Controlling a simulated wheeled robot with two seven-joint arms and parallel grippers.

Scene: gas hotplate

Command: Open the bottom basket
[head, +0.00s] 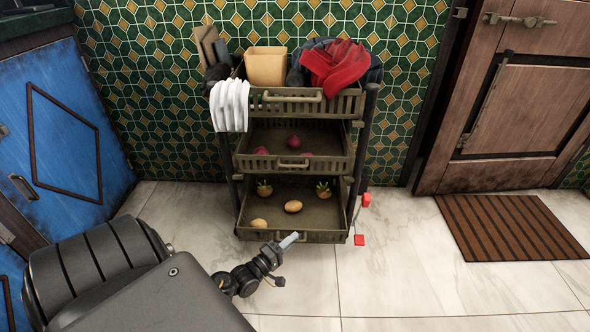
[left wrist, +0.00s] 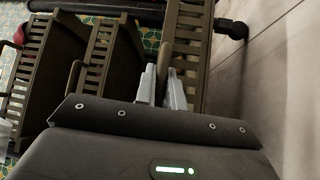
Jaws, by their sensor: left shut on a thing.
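The bottom basket (head: 319,236) is the lowest of three olive-brown slatted baskets on a rack by the tiled wall. It holds potatoes (head: 293,206) and sprouting root vegetables (head: 264,188). My left gripper (head: 293,239) is at the middle of its front. In the left wrist view, the pale fingers (left wrist: 163,90) are shut on the basket's upright-looking handle (left wrist: 161,70), with the basket (left wrist: 187,45) just to the right. In the head view the fingers hide this handle. How far the basket is out is hard to tell. My right gripper is not in view.
The middle basket (head: 259,164) and top basket (head: 335,105) sit above; a white cloth (head: 230,106) hangs off the top. Small red blocks (head: 360,240) lie at the rack's right. Blue cabinets (head: 65,130) stand left. Tiled floor (head: 400,270) in front is clear.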

